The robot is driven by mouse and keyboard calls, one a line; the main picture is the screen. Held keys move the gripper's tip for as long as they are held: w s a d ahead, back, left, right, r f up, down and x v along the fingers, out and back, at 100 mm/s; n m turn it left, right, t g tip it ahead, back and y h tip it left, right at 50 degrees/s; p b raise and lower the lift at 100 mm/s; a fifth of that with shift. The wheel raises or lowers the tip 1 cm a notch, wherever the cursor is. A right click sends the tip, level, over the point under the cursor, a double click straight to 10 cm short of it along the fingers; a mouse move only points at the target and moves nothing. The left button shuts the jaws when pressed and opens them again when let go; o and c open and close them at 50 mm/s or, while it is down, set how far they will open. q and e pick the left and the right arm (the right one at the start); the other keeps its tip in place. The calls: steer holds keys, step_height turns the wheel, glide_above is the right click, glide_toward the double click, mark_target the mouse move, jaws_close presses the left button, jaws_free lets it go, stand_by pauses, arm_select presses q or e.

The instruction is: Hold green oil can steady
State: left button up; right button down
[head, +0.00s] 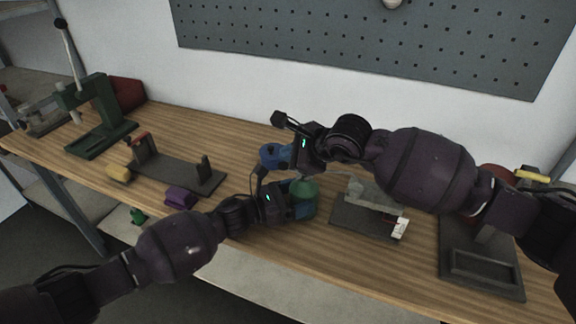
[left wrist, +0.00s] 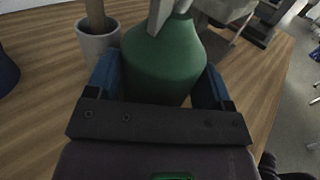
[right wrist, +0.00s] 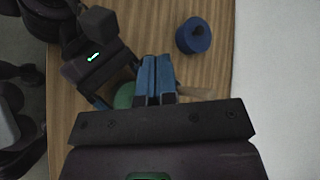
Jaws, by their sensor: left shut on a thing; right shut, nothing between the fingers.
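The green oil can (head: 304,190) stands upright near the table's front edge, partly hidden by my arms in the head view. My left gripper (left wrist: 157,82) is shut on it, with a blue finger on each side of the round green body. In the left wrist view the can (left wrist: 165,62) fills the space between the fingers, and a pale grey piece shows at its top. My right gripper (right wrist: 155,78) is shut and empty. In the right wrist view its blue fingers are close together, covering part of the green can (right wrist: 124,96).
A blue can (right wrist: 193,38) stands behind the green one. A grey cup (left wrist: 99,46) with a wooden handle in it stands beside the green can. A grey fixture (head: 365,210) lies to the right, a purple block (head: 180,196) and a dark bracket (head: 175,172) to the left.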

mark_target(285, 166)
steer(key=shift+a+f, duration=0.1)
steer(key=shift+f, duration=0.85)
stand_by(1.2)
steer(key=shift+f, duration=0.7)
stand_by(0.4)
steer(key=shift+w+d+r, duration=0.1)
steer(key=shift+d+r, duration=0.05)
steer(key=shift+r, duration=0.35)
steer(key=shift+d+r, duration=0.15)
steer(key=shift+r, duration=0.8)
steer(key=shift+a, duration=0.1)
steer(key=shift+d+r, duration=0.15)
steer(key=shift+r, duration=1.1)
steer(key=shift+d+r, duration=0.15)
steer(key=shift+r, duration=1.1)
steer(key=shift+r, duration=0.1)
